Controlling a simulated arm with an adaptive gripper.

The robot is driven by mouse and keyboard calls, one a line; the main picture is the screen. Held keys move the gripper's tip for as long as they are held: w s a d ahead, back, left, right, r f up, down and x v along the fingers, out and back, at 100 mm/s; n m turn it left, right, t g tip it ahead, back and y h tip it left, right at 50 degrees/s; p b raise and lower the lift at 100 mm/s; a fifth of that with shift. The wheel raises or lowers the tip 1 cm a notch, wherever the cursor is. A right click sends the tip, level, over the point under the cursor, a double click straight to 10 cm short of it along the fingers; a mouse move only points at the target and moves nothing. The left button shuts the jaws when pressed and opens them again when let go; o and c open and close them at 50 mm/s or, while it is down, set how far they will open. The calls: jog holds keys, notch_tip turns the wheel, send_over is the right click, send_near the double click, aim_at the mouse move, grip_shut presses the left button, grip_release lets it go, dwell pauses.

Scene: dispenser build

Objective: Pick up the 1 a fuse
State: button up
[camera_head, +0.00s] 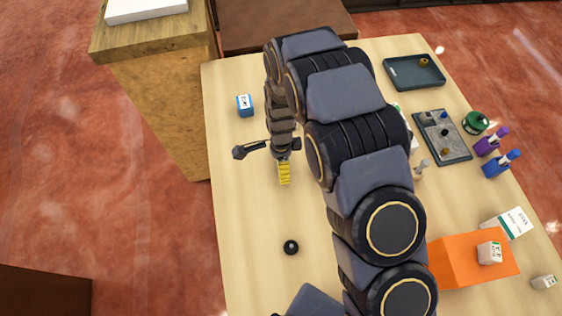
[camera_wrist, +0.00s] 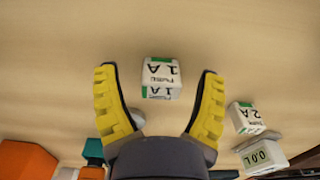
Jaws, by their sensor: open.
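The 1 A fuse is a small white box with green edges and "1 A" lettering (camera_wrist: 161,78). In the wrist view it lies on the wooden table between and ahead of my two yellow fingers. My gripper (camera_wrist: 158,71) is open, with a finger on either side of the box and a visible gap on both sides. I cannot tell how high the fingers are above the table. In the head view my gripper (camera_head: 284,173) points down over the table, and I cannot make out the 1 A fuse there.
A similar box marked "2 A" (camera_wrist: 246,117) and a box with a display (camera_wrist: 264,157) stand right in the wrist view. The head view shows a blue-white box (camera_head: 245,105), a black round part (camera_head: 290,247), an orange block (camera_head: 458,262) and a dark tray (camera_head: 391,73).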

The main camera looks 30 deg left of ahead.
jog(key=shift+f, duration=0.4)
jog(key=c, duration=1.1)
jog(key=shift+r, duration=0.2)
